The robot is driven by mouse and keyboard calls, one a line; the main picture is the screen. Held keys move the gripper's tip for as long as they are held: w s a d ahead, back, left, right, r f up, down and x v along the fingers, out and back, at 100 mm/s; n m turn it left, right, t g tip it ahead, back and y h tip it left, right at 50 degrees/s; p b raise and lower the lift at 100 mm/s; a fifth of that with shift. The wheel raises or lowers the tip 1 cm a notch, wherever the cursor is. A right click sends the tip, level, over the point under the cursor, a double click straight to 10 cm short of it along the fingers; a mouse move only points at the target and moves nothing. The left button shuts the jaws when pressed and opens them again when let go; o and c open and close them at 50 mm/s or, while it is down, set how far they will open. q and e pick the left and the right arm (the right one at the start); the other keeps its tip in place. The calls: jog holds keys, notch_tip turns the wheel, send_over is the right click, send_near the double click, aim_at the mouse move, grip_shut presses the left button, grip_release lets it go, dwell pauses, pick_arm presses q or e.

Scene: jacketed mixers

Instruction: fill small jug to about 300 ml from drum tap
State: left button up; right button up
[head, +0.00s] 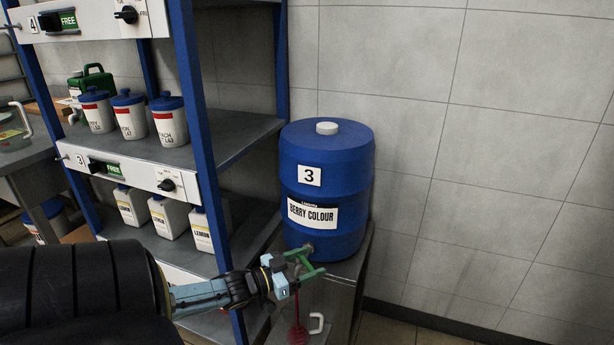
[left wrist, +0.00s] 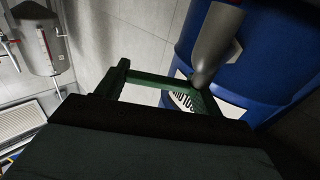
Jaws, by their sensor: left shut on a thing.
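The blue drum (head: 326,175), labelled 3 and BERRY COLOUR, stands upright on a grey metal stand. My left gripper (head: 308,268), with green fingers, is at the tap low on the drum's front. Below the gripper, a thin red stream runs down into the small jug (head: 317,324), whose pale handle shows at the bottom edge. The jug's level cannot be read.
A blue-posted shelf rack (head: 190,90) stands left of the drum, with several white canisters (head: 132,118) and lemon jugs (head: 168,215). My own dark arm fills the lower left. A tiled wall (head: 500,130) is behind; floor at the right is clear.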

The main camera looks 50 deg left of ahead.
pick_arm(q)
jog(key=o, duration=1.4)
jog(key=shift+s, duration=0.1)
pick_arm(e)
jog(key=shift+s, duration=0.1)
pick_arm(q)
jog(key=shift+s, duration=0.25)
jog(key=s+p, duration=0.1)
jog(key=s, duration=0.3)
jog(key=s+a+p, duration=0.1)
jog(key=s, duration=0.3)
jog(key=s+a+p, duration=0.1)
jog(key=s, duration=0.3)
jog(key=shift+s+p, duration=0.3)
jog(key=shift+p, duration=0.05)
pick_arm(e)
jog(key=d+f, duration=0.4)
jog(key=f, duration=0.5)
jog(key=shift+s+g+h, duration=0.3)
jog(key=shift+h, duration=0.1)
pick_arm(q)
jog(key=shift+f, duration=0.1)
pick_arm(e)
jog(key=shift+a+f, duration=0.1)
